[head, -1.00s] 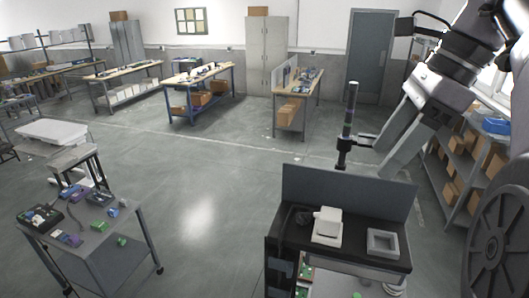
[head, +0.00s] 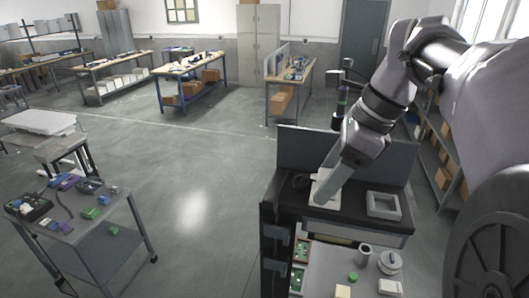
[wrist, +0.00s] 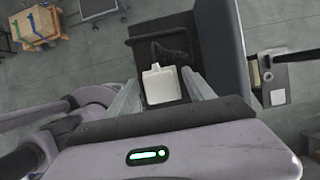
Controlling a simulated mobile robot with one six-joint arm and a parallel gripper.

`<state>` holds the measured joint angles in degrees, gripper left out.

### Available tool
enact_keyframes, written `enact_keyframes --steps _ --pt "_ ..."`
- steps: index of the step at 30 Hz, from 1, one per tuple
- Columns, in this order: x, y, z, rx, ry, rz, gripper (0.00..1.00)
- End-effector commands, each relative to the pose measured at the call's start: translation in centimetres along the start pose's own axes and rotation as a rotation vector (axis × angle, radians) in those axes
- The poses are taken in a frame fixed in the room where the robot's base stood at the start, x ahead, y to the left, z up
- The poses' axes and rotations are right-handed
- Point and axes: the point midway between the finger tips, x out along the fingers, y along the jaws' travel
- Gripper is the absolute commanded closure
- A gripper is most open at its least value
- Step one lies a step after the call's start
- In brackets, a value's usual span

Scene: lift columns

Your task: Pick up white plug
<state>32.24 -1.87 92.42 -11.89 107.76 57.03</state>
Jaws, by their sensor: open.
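The white plug (wrist: 160,84) is a blocky white piece with a small tab, lying on the dark top of the bench. In the wrist view it appears between the two fingers of my gripper (wrist: 164,92), with a gap at each side. The gripper is open and empty. In the head view the gripper (head: 328,186) is over the plug, and its fingers hide most of it. How far the fingertips are above the bench top is hard to tell.
A grey panel (head: 345,160) stands behind the bench top. A grey square tray (head: 383,206) lies to the plug's right, and a dark coiled item (head: 300,181) to its left. A lower shelf in front holds a white round container (head: 390,262) and small parts.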

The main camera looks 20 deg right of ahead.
Motion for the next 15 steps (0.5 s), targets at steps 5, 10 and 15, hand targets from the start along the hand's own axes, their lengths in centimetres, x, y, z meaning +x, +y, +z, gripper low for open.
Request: enact_keyframes --steps 5,10,15 --pt "-0.07 0.00 0.00 0.000 0.000 0.000 0.56" --pt "-0.08 0.00 -0.01 0.000 0.000 0.000 0.89" --pt "-0.09 0.01 -0.01 0.000 0.000 0.000 1.00"
